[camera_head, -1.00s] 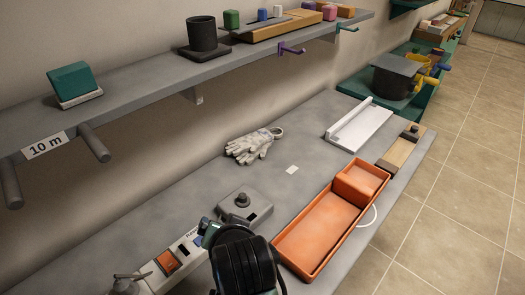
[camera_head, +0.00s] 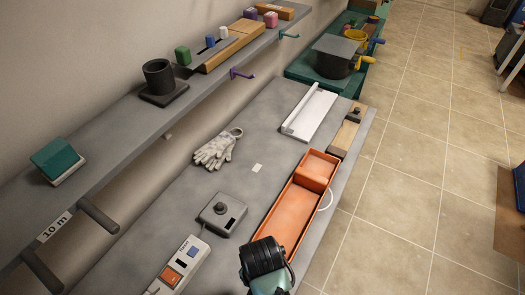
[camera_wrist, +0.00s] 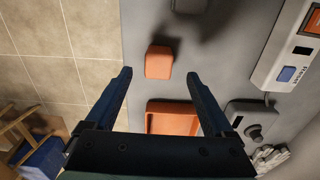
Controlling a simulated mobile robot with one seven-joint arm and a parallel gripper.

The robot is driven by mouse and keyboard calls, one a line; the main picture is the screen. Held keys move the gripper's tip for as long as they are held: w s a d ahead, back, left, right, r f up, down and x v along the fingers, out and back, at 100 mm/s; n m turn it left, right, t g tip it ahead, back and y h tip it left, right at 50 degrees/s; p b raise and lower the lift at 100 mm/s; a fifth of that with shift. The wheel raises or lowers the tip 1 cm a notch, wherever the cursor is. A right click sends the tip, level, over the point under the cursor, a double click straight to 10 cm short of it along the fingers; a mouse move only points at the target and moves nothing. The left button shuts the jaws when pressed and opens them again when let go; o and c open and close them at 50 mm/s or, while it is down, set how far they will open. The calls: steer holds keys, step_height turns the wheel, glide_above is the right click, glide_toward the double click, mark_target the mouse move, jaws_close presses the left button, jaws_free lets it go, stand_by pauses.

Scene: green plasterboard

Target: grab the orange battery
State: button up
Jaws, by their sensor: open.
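An orange block (camera_wrist: 158,62), which looks like the battery, lies on the grey bench in the wrist view. It shows between and just beyond the fingertips of my gripper (camera_wrist: 157,76), which is open and empty. I cannot tell the height of the fingers above it. In the head view my dark wrist (camera_head: 262,262) covers the bench at the near end of the orange tray, and neither this block nor my fingertips can be made out there.
The orange tray (camera_head: 286,222) with a raised orange part (camera_head: 315,170) at its far end lies along the bench edge. A grey device (camera_head: 222,214), a power strip (camera_head: 180,266) and gloves (camera_head: 214,151) lie to its left. A shelf (camera_head: 110,150) overhangs on the left.

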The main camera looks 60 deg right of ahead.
steer(key=shift+s+d+f+p, duration=0.1)
steer(key=shift+f+p, duration=0.15)
steer(key=shift+f, duration=1.75)
steer(key=shift+d+f+p, duration=0.1)
steer(key=shift+f+p, duration=0.15)
steer(key=shift+f, duration=1.7)
jaws_close()
